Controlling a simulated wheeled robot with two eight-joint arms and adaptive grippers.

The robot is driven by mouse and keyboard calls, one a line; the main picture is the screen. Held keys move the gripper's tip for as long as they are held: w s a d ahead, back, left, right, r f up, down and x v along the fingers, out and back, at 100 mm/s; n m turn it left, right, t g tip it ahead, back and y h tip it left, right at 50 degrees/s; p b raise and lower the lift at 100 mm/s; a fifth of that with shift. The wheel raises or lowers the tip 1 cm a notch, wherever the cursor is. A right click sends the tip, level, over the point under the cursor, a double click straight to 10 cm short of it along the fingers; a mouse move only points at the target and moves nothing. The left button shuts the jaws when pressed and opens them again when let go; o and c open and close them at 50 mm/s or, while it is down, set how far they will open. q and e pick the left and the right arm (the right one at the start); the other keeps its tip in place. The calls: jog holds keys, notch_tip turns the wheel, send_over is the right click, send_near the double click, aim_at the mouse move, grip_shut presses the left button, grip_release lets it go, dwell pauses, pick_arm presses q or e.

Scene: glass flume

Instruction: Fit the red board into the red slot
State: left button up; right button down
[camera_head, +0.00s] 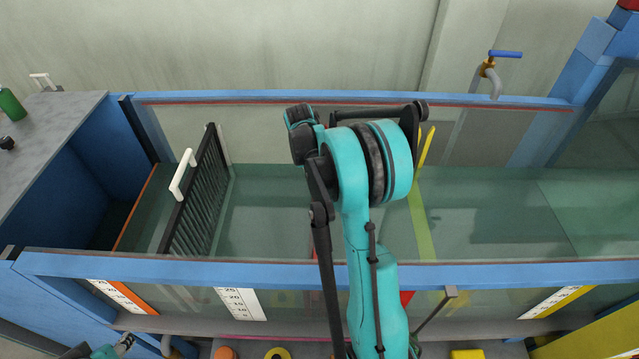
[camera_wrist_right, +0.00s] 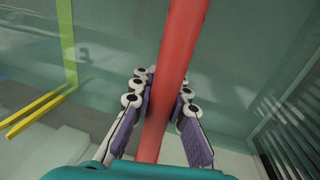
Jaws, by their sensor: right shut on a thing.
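In the right wrist view, the two fingers of my right gripper (camera_wrist_right: 156,100), with purple pads, are closed on either side of a long red bar (camera_wrist_right: 178,60). I cannot see the panel of a board on it. In the head view my teal right arm rises through the middle and hides its gripper and the held red piece. A small red patch (camera_head: 406,298) shows at the front wall beside the arm; most of it is hidden, and I cannot tell if it marks the red slot.
A black grating (camera_head: 198,195) with a white handle (camera_head: 182,175) stands across the flume at left. A yellow bar (camera_head: 427,148) and a yellow-green band (camera_head: 421,225) lie right of the arm. Blue rims (camera_head: 200,267) edge the glass. The flume's right part looks clear.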

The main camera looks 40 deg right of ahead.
notch_tip(320, 180, down, 3)
jog(key=shift+r+b, duration=0.1)
jog(key=shift+b, duration=0.85)
jog(key=c, duration=1.4)
grip_release()
jog(key=r, duration=0.4)
jog(key=w+a+r, duration=0.1)
jog(key=r, duration=0.2)
jog(key=a+r, duration=0.1)
jog(key=r, duration=0.3)
jog(key=shift+w+r, duration=0.25)
jog(key=shift+r, duration=0.1)
jog(key=shift+r, duration=0.1)
